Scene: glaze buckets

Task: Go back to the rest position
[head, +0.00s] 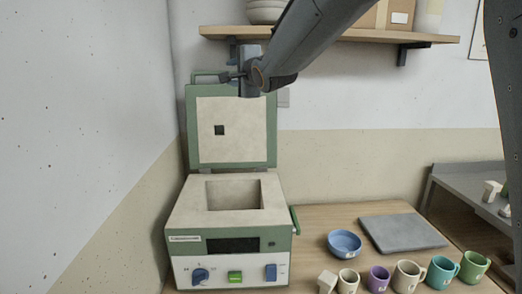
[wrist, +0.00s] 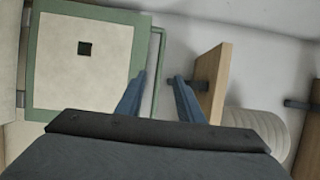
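My gripper (head: 229,76) is high in front of the kiln's raised lid, near the lid's upper right edge in the head view. In the wrist view its two blue fingers (wrist: 161,78) are spread apart. The green lid handle (wrist: 158,70) shows in the gap between them; neither finger is seen closed on it. The kiln (head: 184,222) is a green and cream box with its lid (head: 245,132) standing upright. The kiln's chamber (head: 233,195) is open and looks empty.
A wooden shelf (head: 370,37) with bowls (head: 264,12) is on the wall close to my arm. On the table (head: 310,219) are a blue bowl (head: 344,243), a grey slab (head: 403,233), several mugs (head: 408,275) and a white block (head: 327,281). A grey side shelf (head: 462,190) stands at right.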

